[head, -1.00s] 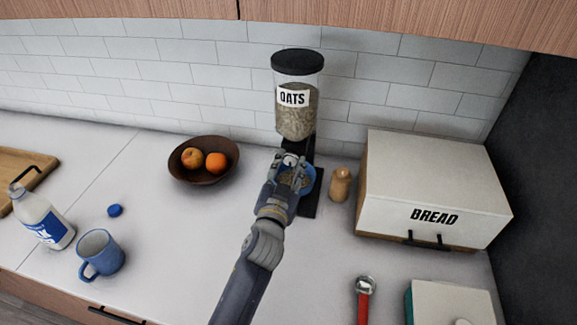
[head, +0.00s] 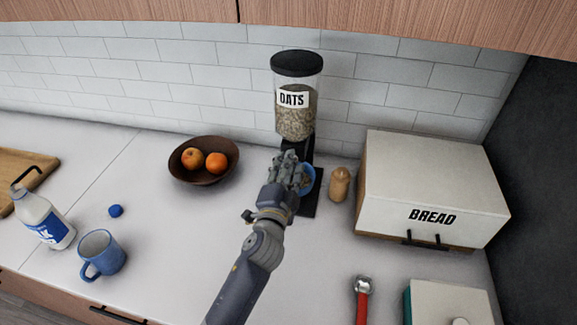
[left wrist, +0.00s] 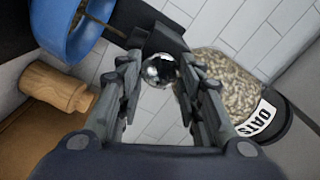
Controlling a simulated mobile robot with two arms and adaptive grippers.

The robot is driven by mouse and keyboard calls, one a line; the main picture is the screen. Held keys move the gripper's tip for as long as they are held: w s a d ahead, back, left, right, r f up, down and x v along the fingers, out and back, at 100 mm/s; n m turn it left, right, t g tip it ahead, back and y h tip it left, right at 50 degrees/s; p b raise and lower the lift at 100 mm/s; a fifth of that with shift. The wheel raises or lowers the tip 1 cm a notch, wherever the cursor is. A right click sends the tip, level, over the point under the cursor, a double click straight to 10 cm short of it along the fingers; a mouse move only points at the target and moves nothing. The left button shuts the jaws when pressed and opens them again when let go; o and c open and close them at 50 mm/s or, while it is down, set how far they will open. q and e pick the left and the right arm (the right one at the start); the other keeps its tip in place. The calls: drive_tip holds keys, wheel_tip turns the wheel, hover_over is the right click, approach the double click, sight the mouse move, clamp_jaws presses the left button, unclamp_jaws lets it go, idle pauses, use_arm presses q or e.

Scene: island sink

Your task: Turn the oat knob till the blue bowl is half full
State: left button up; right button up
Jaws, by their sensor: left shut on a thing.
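The oat dispenser (head: 296,105) stands against the tiled wall, a clear jar with a black lid, partly filled with oats. Its shiny round knob (left wrist: 159,70) shows in the left wrist view between the fingers of my left gripper (left wrist: 158,84), which is shut on it. In the head view my left gripper (head: 290,172) covers the knob and much of the blue bowl (head: 309,178) below the dispenser. The bowl's side also shows in the left wrist view (left wrist: 62,28). A little brown shows inside the bowl; its fill level is hidden. My right gripper is not in view.
A wooden shaker (head: 340,184) stands just right of the dispenser, beside the bread box (head: 430,180). A fruit bowl (head: 204,178) sits to the left. A blue mug (head: 100,255) and a milk bottle (head: 43,218) stand further left.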

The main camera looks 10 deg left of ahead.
use_arm(q)
drive_tip(key=shift+m, duration=1)
drive_tip(key=o, duration=1.1)
drive_tip(key=shift+c, duration=0.2)
drive_tip(key=s, duration=1.2)
